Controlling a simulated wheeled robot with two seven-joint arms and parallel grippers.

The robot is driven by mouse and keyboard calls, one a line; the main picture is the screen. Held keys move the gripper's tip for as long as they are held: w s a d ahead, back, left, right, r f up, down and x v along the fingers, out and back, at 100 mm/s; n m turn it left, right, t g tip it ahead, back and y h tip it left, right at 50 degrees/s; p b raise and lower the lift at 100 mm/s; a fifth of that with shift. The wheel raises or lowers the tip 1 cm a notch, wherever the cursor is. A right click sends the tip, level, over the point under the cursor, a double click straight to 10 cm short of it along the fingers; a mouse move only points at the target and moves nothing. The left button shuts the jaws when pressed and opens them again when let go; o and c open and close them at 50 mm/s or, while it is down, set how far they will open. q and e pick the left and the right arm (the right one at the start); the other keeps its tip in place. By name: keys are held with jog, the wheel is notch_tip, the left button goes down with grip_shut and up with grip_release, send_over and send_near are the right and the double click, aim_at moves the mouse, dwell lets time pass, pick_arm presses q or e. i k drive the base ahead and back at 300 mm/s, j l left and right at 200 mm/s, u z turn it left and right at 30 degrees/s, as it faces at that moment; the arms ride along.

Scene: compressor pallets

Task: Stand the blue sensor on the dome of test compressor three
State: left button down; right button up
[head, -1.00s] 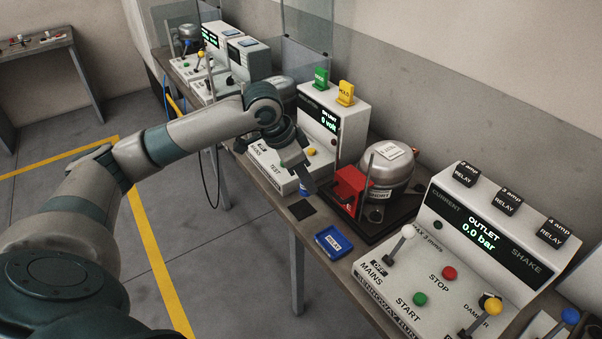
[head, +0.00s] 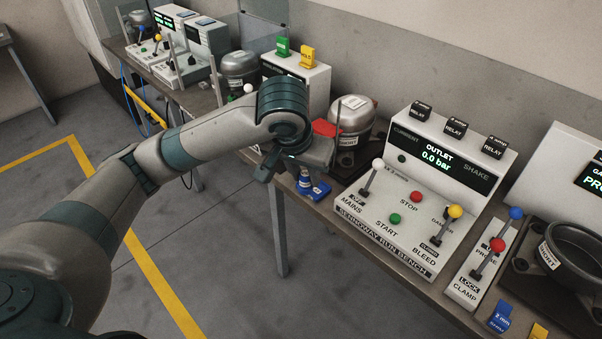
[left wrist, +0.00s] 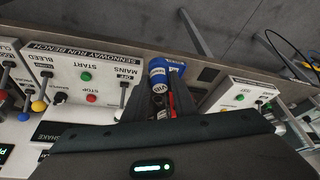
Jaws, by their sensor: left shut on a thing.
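My left gripper (head: 284,168) is over the front edge of the bench and shut on the blue sensor (head: 305,181), a small blue cylinder with a white band. The sensor also shows between the fingers in the left wrist view (left wrist: 158,76). It is upright by the blue relay tray (head: 319,192); whether they touch I cannot tell. A silver domed compressor (head: 356,115) with a white label on top stands behind, partly hidden by my arm. Another domed compressor (head: 239,66) is farther left. I cannot read which one is number three. My right gripper is not in view.
The run bench panel (head: 410,205) with levers and buttons stands right of the gripper. A red block (head: 324,128) and a thin upright rod (head: 337,120) are near the silver compressor. An open dark housing (head: 575,255) is at far right. Floor is clear in front.

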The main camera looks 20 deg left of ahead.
aim_at(352, 103)
jog(key=i+j+z, duration=0.1)
jog(key=j+z, duration=0.2)
jog(key=j, duration=0.45)
jog(key=j+z, duration=0.25)
jog(key=j, duration=0.45)
jog(key=j+z, duration=0.3)
jog(key=j, duration=0.45)
jog(key=k+j+z, duration=0.15)
jog(key=j+z, duration=0.15)
jog(key=j, duration=0.45)
